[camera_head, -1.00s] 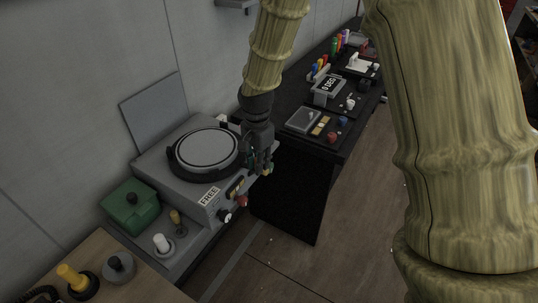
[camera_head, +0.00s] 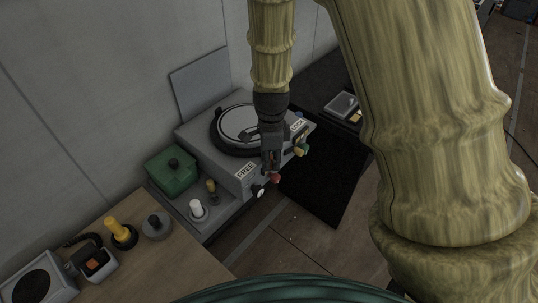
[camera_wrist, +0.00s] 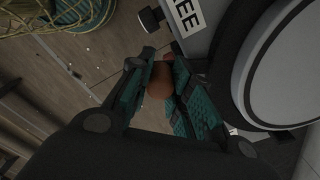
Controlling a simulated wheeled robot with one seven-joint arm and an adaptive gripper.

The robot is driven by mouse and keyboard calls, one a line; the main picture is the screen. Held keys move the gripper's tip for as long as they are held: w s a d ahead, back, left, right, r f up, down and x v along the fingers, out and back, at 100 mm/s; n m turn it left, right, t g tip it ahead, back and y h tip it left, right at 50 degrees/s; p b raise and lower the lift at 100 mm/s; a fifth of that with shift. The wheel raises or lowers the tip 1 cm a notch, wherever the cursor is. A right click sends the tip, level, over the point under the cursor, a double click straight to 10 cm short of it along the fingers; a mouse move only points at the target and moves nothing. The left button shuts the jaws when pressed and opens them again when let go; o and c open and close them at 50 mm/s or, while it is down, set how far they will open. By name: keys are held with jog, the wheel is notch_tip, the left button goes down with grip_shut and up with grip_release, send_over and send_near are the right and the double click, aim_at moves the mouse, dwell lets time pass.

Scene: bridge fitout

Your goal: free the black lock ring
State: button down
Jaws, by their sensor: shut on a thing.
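The black lock ring (camera_head: 216,131) lies around a pale round disc (camera_head: 240,121) on top of a grey box (camera_head: 196,137). Its dark band also shows at the right of the wrist view (camera_wrist: 241,75). The box front has a FREE label (camera_head: 245,171) and, farther right, a LOCK label (camera_head: 298,127). My gripper (camera_head: 273,172) points down at the box front, just right of the FREE label. It is shut on a red knob (camera_head: 276,178). In the wrist view the reddish, rounded knob (camera_wrist: 160,82) sits between my fingertips (camera_wrist: 160,72); the fingers partly hide it.
Green and yellow knobs (camera_head: 301,149) stick out right of my gripper. A black-and-white knob (camera_head: 258,191) is at its left. A green box (camera_head: 172,172) and a white-topped knob (camera_head: 197,209) stand left. Open floor (camera_head: 290,235) lies in front.

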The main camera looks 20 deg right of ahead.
jog(key=shift+a, duration=0.1)
dwell(0.3)
jog(key=c, duration=1.3)
grip_release()
jog(key=shift+a, duration=0.15)
jog(key=shift+o, duration=0.2)
jog(key=shift+r, duration=0.2)
notch_tip(320, 180, up, 12)
jog(key=shift+f, duration=0.15)
